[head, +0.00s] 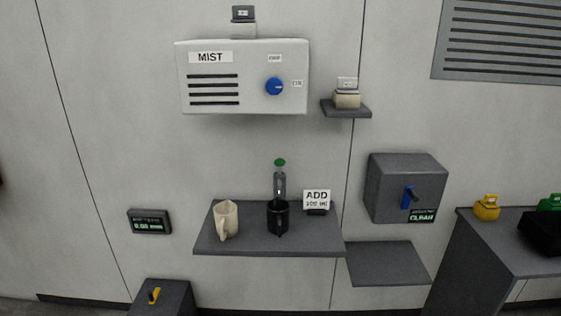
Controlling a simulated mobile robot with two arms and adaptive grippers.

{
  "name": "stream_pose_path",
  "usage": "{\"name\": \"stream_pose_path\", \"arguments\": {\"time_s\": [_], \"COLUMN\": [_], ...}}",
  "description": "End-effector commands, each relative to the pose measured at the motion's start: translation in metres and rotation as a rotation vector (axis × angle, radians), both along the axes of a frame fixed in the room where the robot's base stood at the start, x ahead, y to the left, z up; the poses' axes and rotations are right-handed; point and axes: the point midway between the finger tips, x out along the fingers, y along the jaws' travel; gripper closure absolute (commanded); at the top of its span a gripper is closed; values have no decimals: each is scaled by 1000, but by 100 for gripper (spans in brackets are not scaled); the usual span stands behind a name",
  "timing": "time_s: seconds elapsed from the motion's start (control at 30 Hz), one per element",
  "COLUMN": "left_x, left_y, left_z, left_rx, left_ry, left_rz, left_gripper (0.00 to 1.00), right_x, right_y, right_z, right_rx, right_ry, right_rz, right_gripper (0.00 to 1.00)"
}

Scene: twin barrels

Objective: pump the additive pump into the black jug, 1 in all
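The black jug (278,218) stands upright on a dark grey wall shelf (270,246). A cream jug (226,219) stands to the left on the same shelf. A small sign reading ADD (317,199) stands to the right; its lower line is too small to read surely. Neither of my grippers shows in the head view.
A white MIST box (243,78) with a blue knob hangs above. A grey box with a blue lever (407,197) is on the wall at right, over a lower empty shelf (388,263). A yellow weight-like object (487,207) sits on the right counter. A small display (149,221) hangs left.

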Motion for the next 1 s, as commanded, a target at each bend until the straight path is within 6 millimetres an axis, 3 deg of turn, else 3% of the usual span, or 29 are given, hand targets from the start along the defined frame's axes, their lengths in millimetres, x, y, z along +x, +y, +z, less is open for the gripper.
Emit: {"name": "stream_pose_path", "arguments": {"time_s": [0.03,0.27,1.0], "left_x": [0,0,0], "left_y": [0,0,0], "left_z": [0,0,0], "left_rx": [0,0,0], "left_ry": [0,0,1], "left_rz": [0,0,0], "left_gripper": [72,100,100], "right_x": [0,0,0], "right_y": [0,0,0], "right_z": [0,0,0], "right_rx": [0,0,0], "right_ry": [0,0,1], "right_rz": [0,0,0], "right_gripper": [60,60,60]}}
